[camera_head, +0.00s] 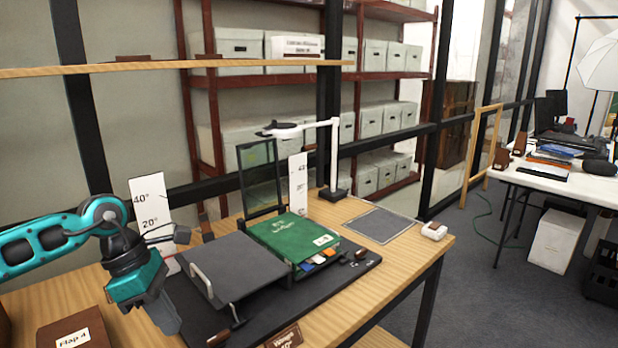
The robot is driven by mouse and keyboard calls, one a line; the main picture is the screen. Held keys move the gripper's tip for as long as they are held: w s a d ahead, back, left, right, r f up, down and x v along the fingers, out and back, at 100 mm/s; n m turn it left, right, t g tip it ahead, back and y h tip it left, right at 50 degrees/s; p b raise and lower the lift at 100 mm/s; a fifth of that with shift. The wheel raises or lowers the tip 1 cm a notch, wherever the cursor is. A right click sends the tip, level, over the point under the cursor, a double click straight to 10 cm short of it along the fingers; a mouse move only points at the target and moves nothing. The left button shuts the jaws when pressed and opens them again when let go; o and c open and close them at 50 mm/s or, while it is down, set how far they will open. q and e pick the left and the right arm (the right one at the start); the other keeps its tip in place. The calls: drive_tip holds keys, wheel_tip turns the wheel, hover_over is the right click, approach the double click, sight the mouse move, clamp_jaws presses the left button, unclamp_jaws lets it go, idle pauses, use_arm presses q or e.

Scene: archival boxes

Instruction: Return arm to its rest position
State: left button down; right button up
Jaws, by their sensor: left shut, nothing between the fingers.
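My left arm (60,240), teal and dark grey, comes in from the left edge over the wooden desk. My left gripper (167,318) points down above the left part of the dark mat, with its fingers shut and nothing visible between them. It is left of a tilted grey book rest (238,268) and apart from the green book (291,237). The gripper hides part of the mat and desk. My right gripper is not in view.
A lamp (334,150), an upright dark framed panel (258,175) and white angle cards (150,205) stand on the desk. A brown box labelled Flap 4 (75,332) is at front left. A grey pad (380,225) and white device (434,230) lie right.

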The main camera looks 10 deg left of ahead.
use_arm(q)
drive_tip(key=s+d+n+t+h, duration=0.2)
drive_tip(key=d+n+t+h, duration=0.5)
drive_tip(key=d+n+h, duration=1.25)
wheel_tip(320, 180, down, 10)
drive_tip(key=a+n+t+y, duration=0.2)
drive_tip(key=n+t+y, duration=0.7)
drive_tip(key=n+y, duration=0.8)
drive_tip(key=s+a+f+n+g+y, duration=0.4)
drive_tip(key=s+a+f+n+g, duration=0.1)
drive_tip(key=s+f+n, duration=0.6)
wheel_tip(320, 180, down, 2)
drive_tip(key=shift+s+a+f+y, duration=0.1)
drive_tip(key=shift+s+a+y, duration=0.15)
drive_tip(key=shift+y, duration=0.1)
